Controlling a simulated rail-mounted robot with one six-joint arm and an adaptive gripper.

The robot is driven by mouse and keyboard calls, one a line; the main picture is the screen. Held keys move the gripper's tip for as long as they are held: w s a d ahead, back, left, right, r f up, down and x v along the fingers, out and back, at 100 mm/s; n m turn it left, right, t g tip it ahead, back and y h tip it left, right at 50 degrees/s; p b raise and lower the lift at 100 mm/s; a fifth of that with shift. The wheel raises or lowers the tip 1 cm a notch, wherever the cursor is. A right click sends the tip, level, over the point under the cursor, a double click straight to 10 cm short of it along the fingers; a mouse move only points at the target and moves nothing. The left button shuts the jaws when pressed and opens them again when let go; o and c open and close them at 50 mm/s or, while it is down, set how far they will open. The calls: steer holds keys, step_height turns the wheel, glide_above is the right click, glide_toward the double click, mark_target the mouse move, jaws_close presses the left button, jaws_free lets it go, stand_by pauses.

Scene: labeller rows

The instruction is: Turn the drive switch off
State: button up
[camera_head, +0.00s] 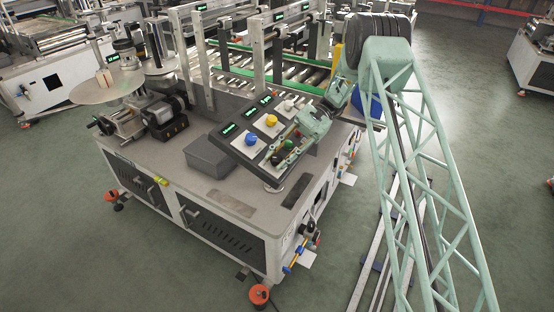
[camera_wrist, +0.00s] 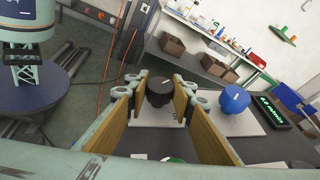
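My gripper (camera_wrist: 160,88) points down at the control panel. Its two tan-padded fingers are apart, one on each side of a black knob (camera_wrist: 160,92), with little space beside it; I cannot tell whether the pads touch it. The knob sits on a light plate (camera_wrist: 148,116). A blue knob (camera_wrist: 234,98) is to its right. In the head view my gripper (camera_head: 285,150) is low over the near right side of the dark panel (camera_head: 238,152), partly hiding that row. The blue knob (camera_head: 251,140) is left of it. I cannot read which control is the drive switch.
Yellow (camera_head: 271,120) and white (camera_head: 288,106) controls sit behind the blue knob, beside green displays (camera_head: 229,129). A green control (camera_head: 289,143) and a red one are close to my gripper. A grey box (camera_head: 208,156) stands left of the panel; the bench front is mostly clear.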

mark_target(280, 156)
steer(key=o, duration=0.5)
steer(key=shift+d, duration=0.1)
steer(key=shift+v, duration=3.65)
steer(key=shift+s, duration=0.1)
